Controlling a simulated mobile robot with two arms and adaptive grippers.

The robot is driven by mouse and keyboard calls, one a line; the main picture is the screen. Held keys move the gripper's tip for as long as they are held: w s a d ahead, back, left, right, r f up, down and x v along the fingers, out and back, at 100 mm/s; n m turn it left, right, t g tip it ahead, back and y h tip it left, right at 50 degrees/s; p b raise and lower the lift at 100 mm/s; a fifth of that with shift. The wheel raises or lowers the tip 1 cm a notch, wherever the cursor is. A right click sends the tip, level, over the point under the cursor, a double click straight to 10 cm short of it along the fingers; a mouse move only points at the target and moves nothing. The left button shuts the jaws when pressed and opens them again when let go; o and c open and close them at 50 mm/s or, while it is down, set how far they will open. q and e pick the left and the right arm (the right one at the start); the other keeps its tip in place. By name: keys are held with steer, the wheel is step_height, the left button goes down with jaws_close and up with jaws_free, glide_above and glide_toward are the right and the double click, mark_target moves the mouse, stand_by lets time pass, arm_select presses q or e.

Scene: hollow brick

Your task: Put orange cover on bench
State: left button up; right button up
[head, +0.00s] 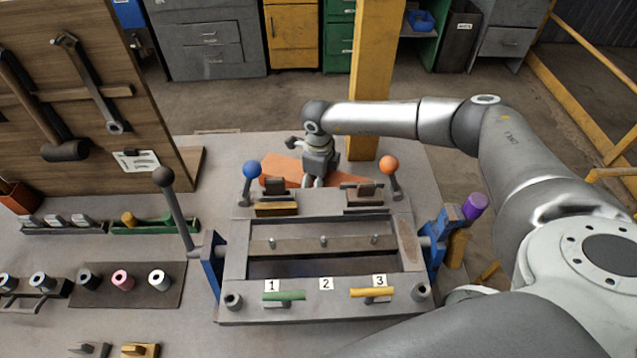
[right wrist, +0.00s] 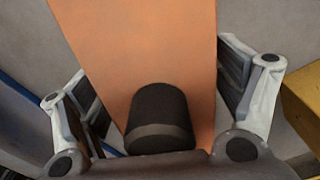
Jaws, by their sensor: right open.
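The orange cover (head: 280,167) lies flat on the grey bench (head: 226,147), behind the metal fixture. My right gripper (head: 317,183) is over the cover's right part and points down, hiding some of it. In the right wrist view the cover (right wrist: 140,45) runs between the spread fingers of my right gripper (right wrist: 165,95), with a gap on the upper part of each side. A dark cylinder (right wrist: 160,118) stands between the fingers; I cannot tell whether it is part of the cover. The gripper is open. My left gripper is not in view.
The fixture (head: 234,268) has a blue-ball lever (head: 251,170), an orange-ball lever (head: 388,164) and a tall black-ball lever (head: 164,178) around it. A yellow post (head: 375,60) stands behind. Small parts and a tool board (head: 100,70) are at left.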

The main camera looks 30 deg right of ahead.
steer(key=shift+r, duration=0.15)
steer(key=shift+r, duration=0.25)
step_height(320, 180, up, 11)
steer(key=shift+f+b, duration=0.2)
steer(key=shift+b, duration=0.95)
steer(key=shift+r, duration=0.5)
